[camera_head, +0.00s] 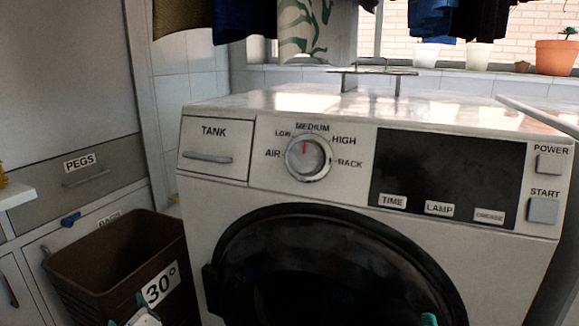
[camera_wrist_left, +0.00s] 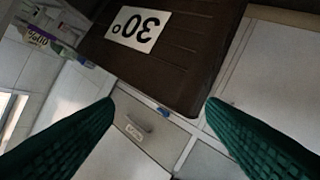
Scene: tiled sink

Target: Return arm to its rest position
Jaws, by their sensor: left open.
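My left gripper (camera_head: 130,312) just shows at the bottom edge of the head view, in front of the brown basket marked 30° (camera_head: 160,250). In the left wrist view its two green ribbed fingers (camera_wrist_left: 160,103) are wide apart with nothing between them. The basket (camera_wrist_left: 190,75) fills the upper middle of that view, beyond the fingertips. A small teal tip (camera_head: 428,319) at the bottom of the head view, before the dryer door, looks like part of my right gripper. Its jaws are hidden.
The white dryer (camera_head: 345,200) has a dial (camera_head: 308,158), a dark display panel and a round black door (camera_head: 330,265). Cabinets with a PEGS drawer (camera_head: 85,178) stand at the left. Plant pots (camera_head: 556,57) stand by the window, and clothes hang above.

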